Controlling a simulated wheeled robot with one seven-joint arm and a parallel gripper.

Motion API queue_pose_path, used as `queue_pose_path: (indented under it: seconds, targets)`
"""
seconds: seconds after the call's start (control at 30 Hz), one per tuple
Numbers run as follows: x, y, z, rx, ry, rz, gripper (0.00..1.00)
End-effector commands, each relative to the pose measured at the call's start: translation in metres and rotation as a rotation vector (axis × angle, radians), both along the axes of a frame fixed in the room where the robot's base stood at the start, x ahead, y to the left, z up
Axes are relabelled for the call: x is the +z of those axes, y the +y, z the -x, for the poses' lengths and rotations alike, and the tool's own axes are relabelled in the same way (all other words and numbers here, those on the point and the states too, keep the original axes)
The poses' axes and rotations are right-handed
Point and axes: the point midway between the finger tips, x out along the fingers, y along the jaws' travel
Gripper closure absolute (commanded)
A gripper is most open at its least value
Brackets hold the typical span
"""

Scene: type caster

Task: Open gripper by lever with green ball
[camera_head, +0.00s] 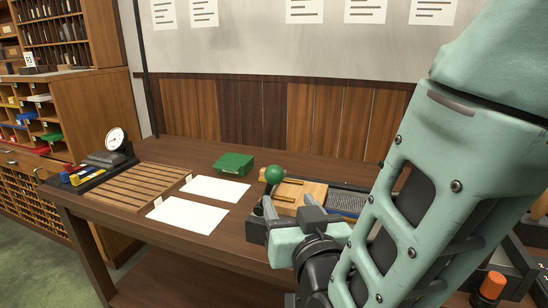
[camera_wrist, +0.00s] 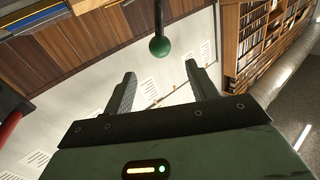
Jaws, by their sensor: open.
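The green ball (camera_head: 274,174) sits on top of a dark lever at the front of a wooden-topped device (camera_head: 305,197) on the table. The lever's lower part is partly hidden behind my gripper (camera_head: 290,208). My gripper is open and empty, just below and in front of the ball in the head view. In the wrist view, the green ball (camera_wrist: 159,46) hangs from a dark rod just beyond the fingertips of my gripper (camera_wrist: 161,72), between the two fingers in the picture. I see no contact between fingers and ball.
A green box (camera_head: 233,163), white sheets (camera_head: 188,215) and a slatted wooden tray (camera_head: 135,188) lie on the table (camera_head: 190,150). A dial gauge (camera_head: 115,139) stands at the left. An orange-capped item (camera_head: 493,285) is at lower right. My arm hides the table's right part.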

Motion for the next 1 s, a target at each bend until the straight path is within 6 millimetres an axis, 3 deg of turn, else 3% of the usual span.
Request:
queue_pose_path:
  seconds: [0.5,0.7,1.0]
  targets:
    - [0.001,0.022,-0.094,-0.001,0.000,-0.001,0.43]
    - [0.000,0.026,-0.111,0.001,0.000,0.000,0.43]
    - [0.000,0.027,-0.114,0.001,0.001,0.000,0.43]
